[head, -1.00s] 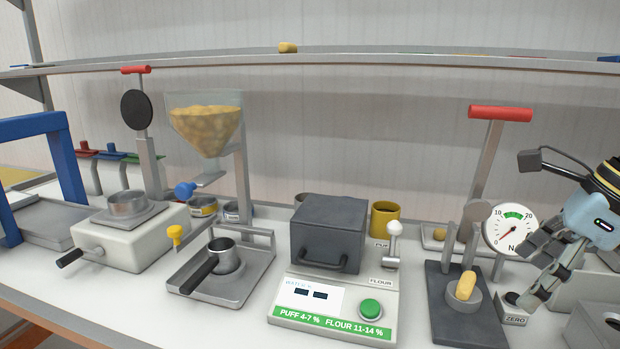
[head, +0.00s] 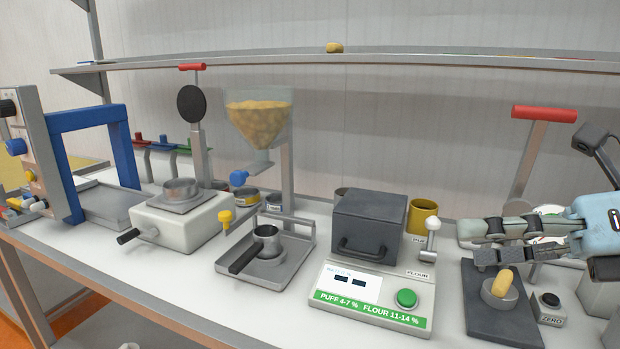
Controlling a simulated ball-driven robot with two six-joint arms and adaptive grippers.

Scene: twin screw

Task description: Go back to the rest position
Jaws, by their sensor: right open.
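My right gripper (head: 468,245) comes in from the right edge with its fingers pointing left. It is open, and nothing shows between its fingers. It hovers in front of the dial gauge (head: 548,222) and hides most of its face. Below the gripper, a yellow puff piece (head: 502,282) stands tilted in the round cup (head: 498,296) on the dark press base (head: 500,318), apart from the fingers. My left gripper is not in view.
The moisture tester (head: 369,225) with its green button stands left of the press. Further left are a pan on a tray (head: 266,272), a hopper (head: 258,122), a white scale-like box (head: 175,222) and a blue frame (head: 88,115). A ZERO button (head: 549,300) sits beside the press.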

